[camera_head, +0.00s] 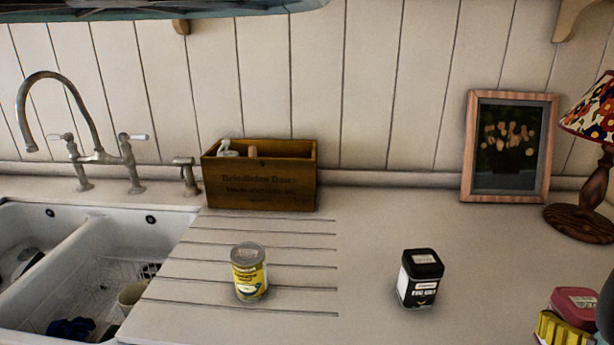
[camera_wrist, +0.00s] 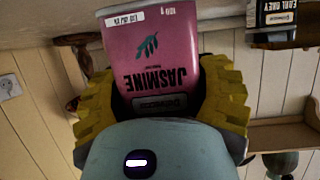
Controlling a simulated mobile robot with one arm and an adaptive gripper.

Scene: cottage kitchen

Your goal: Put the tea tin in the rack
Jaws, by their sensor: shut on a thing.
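My gripper (camera_wrist: 163,105) is shut on a pink tea tin (camera_wrist: 152,48) marked JASMINE, with a yellow finger on each side; the label reads upside down in the wrist view. In the head view the pink tin (camera_head: 574,305) is at the lower right edge, beside a yellow finger, and partly cut off. I cannot tell whether it touches the counter. A black-and-white tea tin (camera_head: 420,278) stands upright on the counter to its left; a tin marked EARL GREY also shows in the wrist view (camera_wrist: 272,18). I cannot make out a tea rack with certainty.
A yellow can (camera_head: 249,272) stands on the grooved drainer beside the white sink (camera_head: 75,250). A wooden box (camera_head: 260,187), a picture frame (camera_head: 509,146) and a lamp (camera_head: 588,215) stand along the wall. The counter (camera_head: 390,225) behind the black tin is clear.

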